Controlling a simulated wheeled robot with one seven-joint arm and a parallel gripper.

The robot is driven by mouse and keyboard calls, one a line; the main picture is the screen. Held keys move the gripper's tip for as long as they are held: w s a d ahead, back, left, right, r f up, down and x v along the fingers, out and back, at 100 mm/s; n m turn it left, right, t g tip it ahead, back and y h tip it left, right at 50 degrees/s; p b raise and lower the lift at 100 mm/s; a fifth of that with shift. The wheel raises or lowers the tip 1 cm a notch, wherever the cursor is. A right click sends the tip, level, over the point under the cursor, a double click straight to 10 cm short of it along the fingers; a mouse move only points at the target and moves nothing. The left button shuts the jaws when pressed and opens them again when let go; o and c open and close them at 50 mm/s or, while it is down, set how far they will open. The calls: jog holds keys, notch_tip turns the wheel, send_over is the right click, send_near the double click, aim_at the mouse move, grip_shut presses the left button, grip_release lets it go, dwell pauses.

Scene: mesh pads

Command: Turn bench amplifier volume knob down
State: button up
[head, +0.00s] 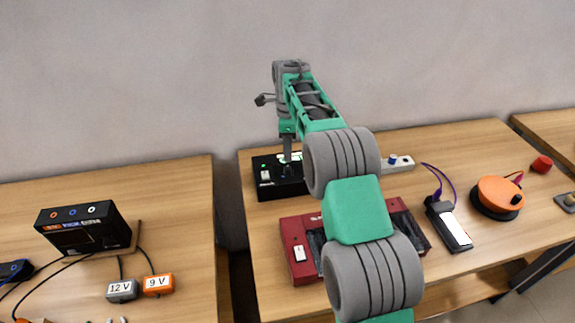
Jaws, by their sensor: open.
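A black box (268,190) with a small green light and a pale switch sits at the back left of the middle table; it looks like the bench amplifier, though I cannot read its label. My gripper (287,168) points down over the box's front, its tips at or just above a dark part that may be the volume knob. The jaws are open, but their gap is too small to make out here. My arm hides the box's right side. I cannot tell whether the fingers touch the knob.
A red device (297,262) with a white switch sits in front, partly behind my arm. To the right are a power strip (401,162), a black handheld unit (449,226) and an orange round device (496,195). A gap separates the left table (190,200).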

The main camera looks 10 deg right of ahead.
aim_at(288, 168)
jog(key=shift+w+f, duration=0.15)
jog(key=shift+f, duration=0.2)
notch_tip(288, 168, down, 7)
jog(key=shift+f+p, duration=0.15)
jog(key=shift+p, duration=0.5)
jog(key=shift+c, duration=0.2)
grip_shut()
